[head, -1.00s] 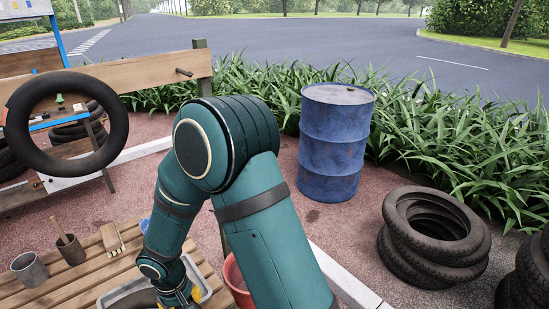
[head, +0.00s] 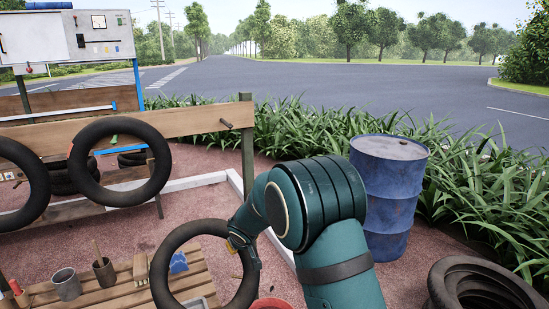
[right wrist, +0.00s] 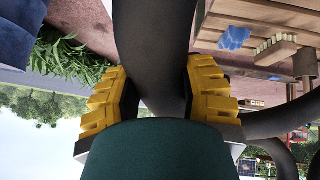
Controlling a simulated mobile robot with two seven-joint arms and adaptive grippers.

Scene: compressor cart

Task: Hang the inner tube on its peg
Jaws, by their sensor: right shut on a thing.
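A black inner tube (head: 160,268) hangs upright from my right gripper (head: 237,240), which is shut on the upper right of its ring. In the right wrist view, the yellow fingers of this gripper (right wrist: 158,88) press on both sides of the tube (right wrist: 153,45). A bare dark peg (head: 226,124) sticks out near the right end of the wooden rail (head: 190,122). The held tube is below the peg and apart from it. My left gripper is not in view.
Two other tubes (head: 88,188) (head: 38,190) hang along the rail to the left. The slatted bench (head: 120,300) below holds cups (head: 66,284), a brush and a blue cloth (head: 179,263). A blue drum (head: 388,200) and stacked tyres (head: 480,285) stand right.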

